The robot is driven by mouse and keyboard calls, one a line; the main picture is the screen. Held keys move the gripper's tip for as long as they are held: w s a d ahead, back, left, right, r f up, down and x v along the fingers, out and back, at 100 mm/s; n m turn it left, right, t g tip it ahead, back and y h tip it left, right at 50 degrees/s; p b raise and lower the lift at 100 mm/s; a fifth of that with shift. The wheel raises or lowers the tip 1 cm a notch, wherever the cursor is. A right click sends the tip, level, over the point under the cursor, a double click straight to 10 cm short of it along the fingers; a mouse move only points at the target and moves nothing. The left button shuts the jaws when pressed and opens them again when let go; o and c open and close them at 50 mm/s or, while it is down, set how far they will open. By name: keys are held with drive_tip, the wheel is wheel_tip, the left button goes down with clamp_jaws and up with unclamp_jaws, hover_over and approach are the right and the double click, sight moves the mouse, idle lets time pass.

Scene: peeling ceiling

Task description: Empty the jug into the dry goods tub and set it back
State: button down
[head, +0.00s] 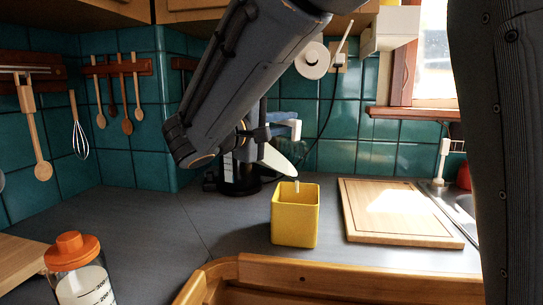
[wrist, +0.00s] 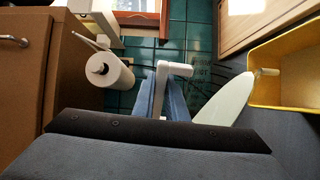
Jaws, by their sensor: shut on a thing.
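My gripper (head: 284,122) is shut on the white handle (wrist: 172,70) of the jug, whose clear body is hard to make out. A pale wedge, apparently the jug's contents (head: 278,162), slopes down to the right towards the yellow dry goods tub (head: 295,222); it also shows in the wrist view (wrist: 228,103). The jug appears tilted, held above the counter to the tub's upper left. A small pale bit shows at the tub's opening in both views, perhaps falling contents. The tub stands upright; its inside bottom is hidden.
A wooden cutting board (head: 398,212) lies right of the tub. An orange-lidded bottle (head: 80,272) stands at front left. A dark appliance (head: 236,172) stands behind my arm. A wooden chair or rail edge (head: 310,272) crosses the front. The counter's left middle (head: 150,220) is clear.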

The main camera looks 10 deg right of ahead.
sight(295, 122)
drive_tip(key=s+d+m+b, duration=0.1)
drive_tip(key=b, duration=0.1)
drive_tip(key=shift+s+f+b, duration=0.1)
drive_tip(key=shift+s+b, duration=0.05)
drive_tip(key=shift+b, duration=0.25)
drive_tip(key=shift+s+d+r+m+b, duration=0.35)
drive_tip(key=shift+s+m+b, duration=0.15)
drive_tip(key=shift+m+b, duration=0.15)
drive_tip(key=shift+f, duration=0.1)
drive_tip(key=s+d+m+b, duration=0.1)
drive_tip(key=s+m+b, duration=0.1)
drive_tip(key=b, duration=0.2)
drive_tip(key=shift+s+d, duration=0.15)
drive_tip(key=shift+d, duration=0.25)
